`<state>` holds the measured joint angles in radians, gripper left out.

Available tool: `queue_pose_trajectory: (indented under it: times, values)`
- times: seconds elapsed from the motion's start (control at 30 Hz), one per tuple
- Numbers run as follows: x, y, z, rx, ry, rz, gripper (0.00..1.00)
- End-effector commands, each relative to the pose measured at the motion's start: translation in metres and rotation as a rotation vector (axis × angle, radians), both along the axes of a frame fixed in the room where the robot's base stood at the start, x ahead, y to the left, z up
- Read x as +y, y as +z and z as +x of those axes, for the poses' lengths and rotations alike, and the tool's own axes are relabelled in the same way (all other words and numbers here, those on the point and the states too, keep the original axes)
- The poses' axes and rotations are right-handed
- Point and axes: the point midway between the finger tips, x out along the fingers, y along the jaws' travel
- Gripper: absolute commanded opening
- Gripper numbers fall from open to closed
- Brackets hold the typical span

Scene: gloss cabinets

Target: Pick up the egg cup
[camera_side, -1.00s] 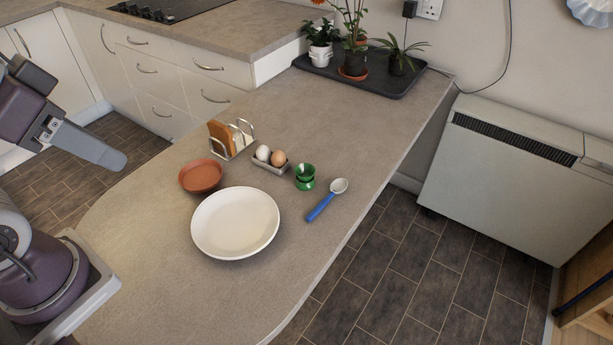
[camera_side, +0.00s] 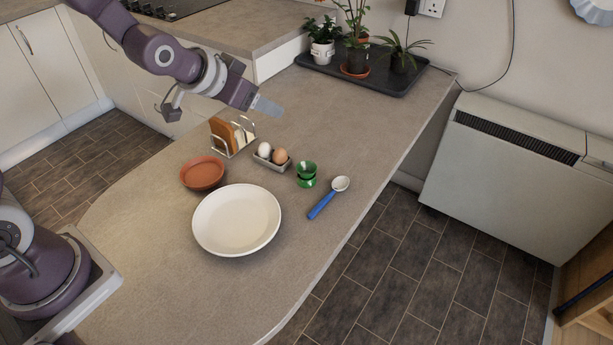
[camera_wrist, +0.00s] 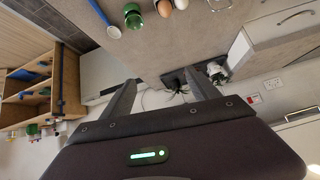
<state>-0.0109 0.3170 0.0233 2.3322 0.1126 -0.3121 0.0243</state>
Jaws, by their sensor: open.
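The green egg cup (camera_side: 307,175) stands upright on the counter, between the egg tray and the blue-handled spoon. It also shows at the top of the wrist view (camera_wrist: 133,17). My gripper (camera_side: 267,107) is in the air above the counter, behind and to the left of the egg cup, well apart from it. In the wrist view its two fingers (camera_wrist: 163,85) are spread with nothing between them.
A small tray (camera_side: 272,164) with two eggs, a toast rack with toast (camera_side: 232,136), a terracotta bowl (camera_side: 203,173), a white plate (camera_side: 236,220) and a spoon (camera_side: 326,199) surround the cup. Potted plants stand on a dark tray (camera_side: 385,85) behind. The counter's right edge is near the spoon.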

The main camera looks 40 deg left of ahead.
Motion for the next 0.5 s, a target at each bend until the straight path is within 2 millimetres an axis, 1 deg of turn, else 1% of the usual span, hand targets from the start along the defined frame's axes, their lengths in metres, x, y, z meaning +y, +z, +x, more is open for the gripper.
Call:
queue_pose_trajectory:
  times: [0.03, 0.07, 0.1, 0.13, 0.17, 0.2, 0.3, 0.4, 0.5]
  values:
    - [-0.002, -0.035, 0.019, -0.013, -0.017, -0.002, 0.70]
    - [-0.004, -0.053, 0.030, -0.036, -0.030, -0.005, 0.70]
    - [-0.007, -0.079, 0.041, -0.068, -0.047, -0.012, 0.70]
    - [-0.009, -0.098, 0.048, -0.091, -0.059, -0.019, 0.70]
    - [-0.012, -0.118, 0.052, -0.115, -0.070, -0.026, 0.70]
    - [-0.016, -0.142, 0.055, -0.146, -0.084, -0.040, 0.70]
    - [-0.023, -0.194, 0.049, -0.216, -0.109, -0.073, 0.70]
    - [-0.028, -0.226, 0.037, -0.267, -0.120, -0.102, 0.70]
    - [-0.031, -0.240, 0.029, -0.297, -0.124, -0.118, 0.70]
